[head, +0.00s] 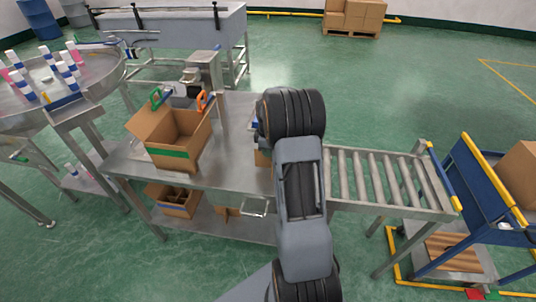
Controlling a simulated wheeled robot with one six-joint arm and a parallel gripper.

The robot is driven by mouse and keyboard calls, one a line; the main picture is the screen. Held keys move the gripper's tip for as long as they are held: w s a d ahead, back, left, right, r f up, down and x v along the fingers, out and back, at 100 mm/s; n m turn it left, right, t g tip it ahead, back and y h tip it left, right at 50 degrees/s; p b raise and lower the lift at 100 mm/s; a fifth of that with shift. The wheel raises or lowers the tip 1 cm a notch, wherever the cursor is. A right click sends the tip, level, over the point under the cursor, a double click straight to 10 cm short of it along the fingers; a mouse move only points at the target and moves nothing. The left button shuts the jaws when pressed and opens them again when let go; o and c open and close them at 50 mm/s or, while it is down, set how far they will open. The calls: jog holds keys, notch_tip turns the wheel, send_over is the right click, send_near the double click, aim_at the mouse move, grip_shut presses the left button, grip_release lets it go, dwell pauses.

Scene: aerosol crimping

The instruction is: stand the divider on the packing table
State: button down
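The packing table (228,178) is a steel bench with a lower shelf. An open cardboard carton (165,132) with a green band stands on its top at the left. A brown cardboard piece (262,158) shows on the table top, mostly hidden behind my arm; I cannot tell whether it is the divider. A cardboard box with crossed partitions inside (175,200) sits on the lower shelf. My arm reaches up over the right part of the table. My gripper is not visible, so what it holds cannot be seen.
A roller conveyor (385,178) joins the table's right end, with a blue cart (490,185) beyond it. A round steel turntable (80,85) with several cans stands at the left. A steel post machine (205,75) stands at the table's back. Table top between carton and arm is clear.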

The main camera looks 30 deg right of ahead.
jog(key=shift+f, duration=0.95)
jog(key=shift+f, duration=0.15)
jog(key=c, duration=1.3)
grip_release()
jog(key=shift+c, duration=0.2)
